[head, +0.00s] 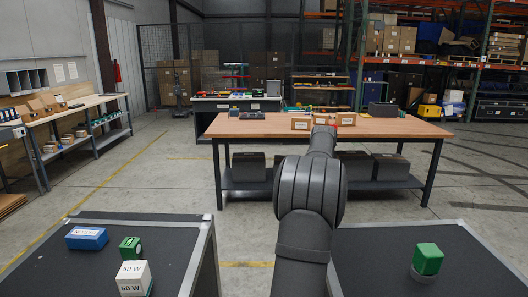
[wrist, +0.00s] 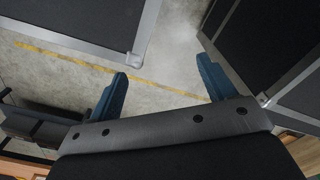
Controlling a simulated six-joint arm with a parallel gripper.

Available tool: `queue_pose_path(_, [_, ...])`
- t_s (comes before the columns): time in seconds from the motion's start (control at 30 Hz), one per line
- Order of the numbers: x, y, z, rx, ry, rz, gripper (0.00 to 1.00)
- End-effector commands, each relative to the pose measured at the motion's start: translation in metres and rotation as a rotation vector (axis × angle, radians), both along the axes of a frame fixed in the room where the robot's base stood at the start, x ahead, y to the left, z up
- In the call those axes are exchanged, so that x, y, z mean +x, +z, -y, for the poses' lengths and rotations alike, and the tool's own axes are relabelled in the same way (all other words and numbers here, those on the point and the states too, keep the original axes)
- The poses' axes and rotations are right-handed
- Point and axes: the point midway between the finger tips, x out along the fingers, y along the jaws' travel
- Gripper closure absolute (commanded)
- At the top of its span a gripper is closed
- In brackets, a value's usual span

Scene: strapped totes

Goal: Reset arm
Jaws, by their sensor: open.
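My gripper (wrist: 162,68) shows in the wrist view with its two blue fingers spread apart and nothing between them. Bare floor lies beyond the fingertips. In the head view my dark arm rises up the middle, and the fingers cannot be made out there. A dark surface with a grey metal edge (head: 206,235) stands at the lower left. On it are a blue box (head: 87,238), a small green block (head: 130,247) and a white box marked 50 W (head: 133,278). A second dark surface (head: 375,250) at the lower right bears a green block (head: 428,259).
A wooden workbench (head: 240,126) stands ahead, with small cardboard boxes (head: 301,123) on top and dark bins (head: 248,166) below. A side bench (head: 95,101) runs along the left wall. Concrete floor (head: 160,180) with a yellow line is clear between them.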

Motion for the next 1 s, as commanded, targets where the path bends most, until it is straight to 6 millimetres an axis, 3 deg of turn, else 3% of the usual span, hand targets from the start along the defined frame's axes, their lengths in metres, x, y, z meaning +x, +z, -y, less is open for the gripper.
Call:
queue_pose_path(0.7, [0.033,-0.001,-0.140,0.000,0.195,0.000,0.24])
queue_pose_path(1.0, [0.037,-0.001,-0.174,0.000,0.241,0.000,0.24])
